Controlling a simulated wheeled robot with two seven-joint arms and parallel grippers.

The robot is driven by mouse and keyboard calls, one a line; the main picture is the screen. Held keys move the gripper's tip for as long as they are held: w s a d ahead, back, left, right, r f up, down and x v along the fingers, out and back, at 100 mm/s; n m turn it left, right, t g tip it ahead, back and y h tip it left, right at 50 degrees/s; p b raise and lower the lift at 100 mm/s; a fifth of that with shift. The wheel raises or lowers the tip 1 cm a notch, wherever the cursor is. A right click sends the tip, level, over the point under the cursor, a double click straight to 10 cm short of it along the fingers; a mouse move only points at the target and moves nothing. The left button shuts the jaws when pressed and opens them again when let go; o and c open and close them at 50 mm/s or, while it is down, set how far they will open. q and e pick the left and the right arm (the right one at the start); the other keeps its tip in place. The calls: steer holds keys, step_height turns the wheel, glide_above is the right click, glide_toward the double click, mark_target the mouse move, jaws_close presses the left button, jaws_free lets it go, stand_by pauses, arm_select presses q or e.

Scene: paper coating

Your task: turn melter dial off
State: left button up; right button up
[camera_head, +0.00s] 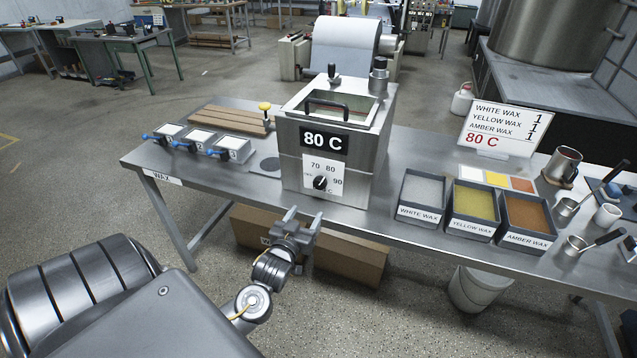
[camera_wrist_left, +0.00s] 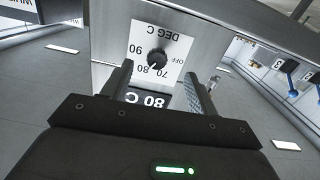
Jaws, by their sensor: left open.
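The wax melter (camera_head: 290,151) is a grey metal box on the table, with an "80 C" display (camera_head: 324,140) on its front. Below the display is a white scale plate with a black dial (camera_head: 320,183), marked 70, 80, 90 and off. The dial's pointer is too small to read surely. My left gripper (camera_head: 298,222) is open and empty, in front of and below the dial, apart from it. In the left wrist view the dial (camera_wrist_left: 152,54) appears upside down, beyond and between the open fingers (camera_wrist_left: 158,72). My right gripper is not in view.
Trays of white wax (camera_head: 421,197), yellow wax (camera_head: 473,207) and amber wax (camera_head: 526,217) stand right of the melter. Small blue-handled frames (camera_head: 201,139) stand at left. A sign (camera_head: 499,129) reads 80 C. The table's front edge lies close to my left gripper.

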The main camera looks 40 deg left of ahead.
mark_target(319, 186)
arm_select(q)
steer(key=w+a, duration=0.1)
steer(key=w, duration=0.2)
steer(key=w+a+r+p, duration=0.1)
steer(key=w, duration=0.1)
steer(key=w+a+r+p, duration=0.1)
steer(key=w, duration=0.2)
steer(key=shift+w+r, duration=0.15)
steer(key=shift+w, duration=0.2)
steer(key=shift+x, duration=0.8)
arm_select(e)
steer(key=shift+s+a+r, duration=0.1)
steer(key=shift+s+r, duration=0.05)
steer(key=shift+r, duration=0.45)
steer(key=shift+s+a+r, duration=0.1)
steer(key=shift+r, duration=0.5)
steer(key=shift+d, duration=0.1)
arm_select(q)
steer(key=c, duration=1)
